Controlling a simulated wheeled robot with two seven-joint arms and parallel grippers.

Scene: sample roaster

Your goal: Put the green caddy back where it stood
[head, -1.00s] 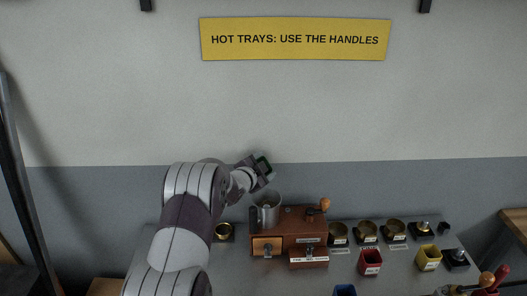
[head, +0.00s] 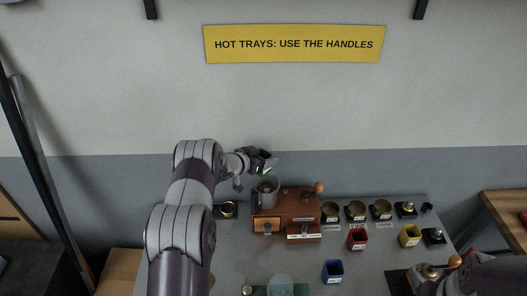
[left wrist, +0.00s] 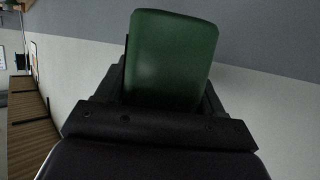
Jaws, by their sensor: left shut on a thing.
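The green caddy (head: 264,168) is between the fingers of my left gripper (head: 262,161), which is shut on it. In the head view they are just above the metal hopper (head: 267,193) on the wooden grinder (head: 290,213), and the caddy looks tilted. The gripper hides much of it there. In the left wrist view the caddy (left wrist: 172,60) fills the space ahead of the gripper; its contents do not show. A part of my right arm enters at the lower right; the state of its gripper cannot be made out.
A red caddy (head: 357,239), a yellow caddy (head: 409,235) and a blue caddy (head: 332,271) stand on the grey bench (head: 375,275). Several brass cups stand in a row behind. A glass vessel (head: 280,285) is at the front edge. Bench shows bare between blue and yellow.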

